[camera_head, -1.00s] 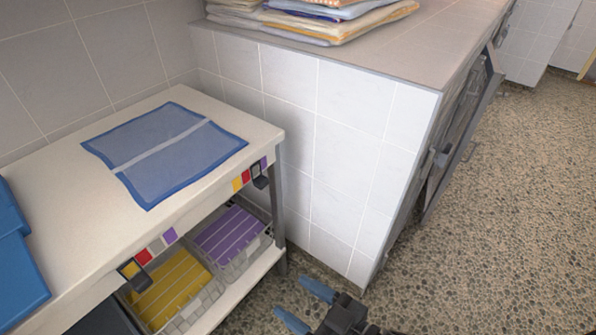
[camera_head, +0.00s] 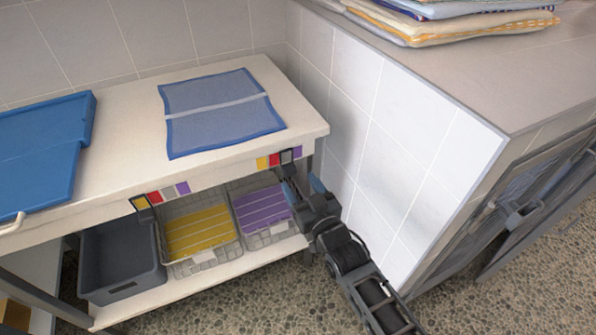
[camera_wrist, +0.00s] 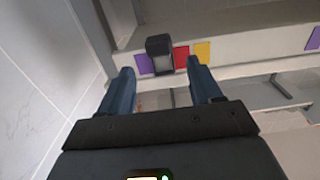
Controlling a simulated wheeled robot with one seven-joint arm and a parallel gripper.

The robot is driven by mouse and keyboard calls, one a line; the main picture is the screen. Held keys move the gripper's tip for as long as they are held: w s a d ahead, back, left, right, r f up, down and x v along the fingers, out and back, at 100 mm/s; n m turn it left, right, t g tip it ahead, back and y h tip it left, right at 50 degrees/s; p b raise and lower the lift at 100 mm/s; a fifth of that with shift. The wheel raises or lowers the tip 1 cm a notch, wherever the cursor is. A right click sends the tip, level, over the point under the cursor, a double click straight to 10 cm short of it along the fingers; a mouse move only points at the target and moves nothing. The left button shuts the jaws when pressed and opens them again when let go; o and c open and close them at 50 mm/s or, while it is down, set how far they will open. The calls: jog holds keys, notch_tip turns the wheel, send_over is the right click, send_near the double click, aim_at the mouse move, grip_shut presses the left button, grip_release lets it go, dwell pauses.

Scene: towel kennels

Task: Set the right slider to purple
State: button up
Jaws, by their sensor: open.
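The right slider (camera_head: 286,156) is a dark frame on a color strip at the right end of the table's front edge. It sits over the grey patch, between the red patch (camera_head: 274,160) and the purple patch (camera_head: 298,152). In the wrist view the slider (camera_wrist: 159,46) juts out as a dark knob, with purple (camera_wrist: 145,64) on its left and red (camera_wrist: 181,57) on its right. My gripper (camera_head: 302,187) is open and empty just below the strip. In the wrist view my gripper (camera_wrist: 162,76) has its fingers spread either side of the slider's line, apparently short of it.
The left slider (camera_head: 141,203) sits at its strip's yellow end. Below are a dark bin (camera_head: 122,285), a basket of yellow towels (camera_head: 198,232) and one of purple towels (camera_head: 262,209). A blue mesh cloth (camera_head: 205,130) lies on the table. A white tiled wall (camera_head: 400,130) stands close at right.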

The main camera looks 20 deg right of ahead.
aim_at(291, 171)
jog(key=shift+w, duration=2.75)
grip_shut()
